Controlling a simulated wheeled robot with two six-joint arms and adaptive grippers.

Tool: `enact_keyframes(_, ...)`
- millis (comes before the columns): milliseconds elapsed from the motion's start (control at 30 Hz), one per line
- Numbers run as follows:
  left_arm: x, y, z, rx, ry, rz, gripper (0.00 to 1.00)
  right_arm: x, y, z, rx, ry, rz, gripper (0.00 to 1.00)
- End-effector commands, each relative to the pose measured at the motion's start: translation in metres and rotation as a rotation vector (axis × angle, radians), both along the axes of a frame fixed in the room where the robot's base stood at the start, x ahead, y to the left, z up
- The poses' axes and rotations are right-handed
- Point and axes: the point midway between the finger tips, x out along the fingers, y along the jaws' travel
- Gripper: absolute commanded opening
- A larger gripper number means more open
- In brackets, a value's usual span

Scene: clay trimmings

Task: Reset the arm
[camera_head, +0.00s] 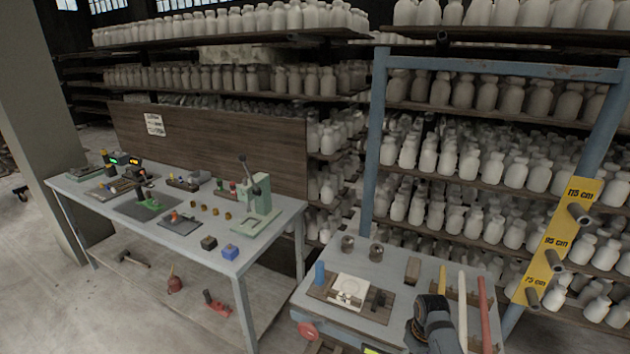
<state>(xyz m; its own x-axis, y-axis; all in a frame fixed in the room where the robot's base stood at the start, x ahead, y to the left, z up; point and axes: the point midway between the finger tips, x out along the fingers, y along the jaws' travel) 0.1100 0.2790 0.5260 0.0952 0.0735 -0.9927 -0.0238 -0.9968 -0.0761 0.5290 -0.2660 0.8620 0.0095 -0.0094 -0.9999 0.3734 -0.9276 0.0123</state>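A dark grey and black part (434,324), which looks like my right gripper or wrist, shows at the bottom right. It overlaps the front right of the small cart top (385,268). Its fingertips cannot be made out clearly, so I cannot tell whether it is open or shut. No held object is clear at it. My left arm and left gripper are not in view.
A long workbench (95,188) with tools stands at the left. A blue frame (377,130) with a yellow height board (556,240) and protruding pegs stands at the right. Shelves of pale bottles (440,160) fill the back. Bare floor (130,310) lies at lower left.

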Motion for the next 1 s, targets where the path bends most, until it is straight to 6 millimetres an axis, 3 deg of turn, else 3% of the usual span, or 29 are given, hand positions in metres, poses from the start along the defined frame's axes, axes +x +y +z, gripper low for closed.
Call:
enact_keyframes(167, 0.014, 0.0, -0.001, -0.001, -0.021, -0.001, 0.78, -0.03, -0.003, -0.071, -0.01, -0.001, -0.059, 0.78)
enact_keyframes(267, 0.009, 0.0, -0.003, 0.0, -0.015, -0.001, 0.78, -0.057, -0.006, -0.119, -0.018, -0.007, -0.099, 0.78)
enact_keyframes(333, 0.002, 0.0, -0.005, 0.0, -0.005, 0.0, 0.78, -0.085, -0.008, -0.159, -0.027, -0.012, -0.132, 0.78)
enact_keyframes(467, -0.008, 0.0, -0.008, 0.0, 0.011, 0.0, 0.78, -0.168, -0.013, -0.242, -0.044, -0.025, -0.206, 0.78)
enact_keyframes(500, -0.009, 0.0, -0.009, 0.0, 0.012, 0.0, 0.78, -0.199, -0.014, -0.265, -0.048, -0.031, -0.228, 0.78)
enact_keyframes(600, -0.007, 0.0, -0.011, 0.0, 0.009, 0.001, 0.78, -0.277, -0.015, -0.308, -0.055, -0.05, -0.276, 0.78)
enact_keyframes(700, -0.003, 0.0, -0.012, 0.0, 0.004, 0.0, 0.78, -0.344, -0.014, -0.333, -0.054, -0.068, -0.314, 0.78)
enact_keyframes(800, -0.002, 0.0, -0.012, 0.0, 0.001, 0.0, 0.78, -0.391, -0.014, -0.344, -0.05, -0.083, -0.339, 0.78)
enact_keyframes(900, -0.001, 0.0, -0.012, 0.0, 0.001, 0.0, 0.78, -0.416, -0.013, -0.348, -0.047, -0.093, -0.351, 0.78)
enact_keyframes(1000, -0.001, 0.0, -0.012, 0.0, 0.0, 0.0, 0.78, -0.422, -0.013, -0.348, -0.044, -0.099, -0.356, 0.78)
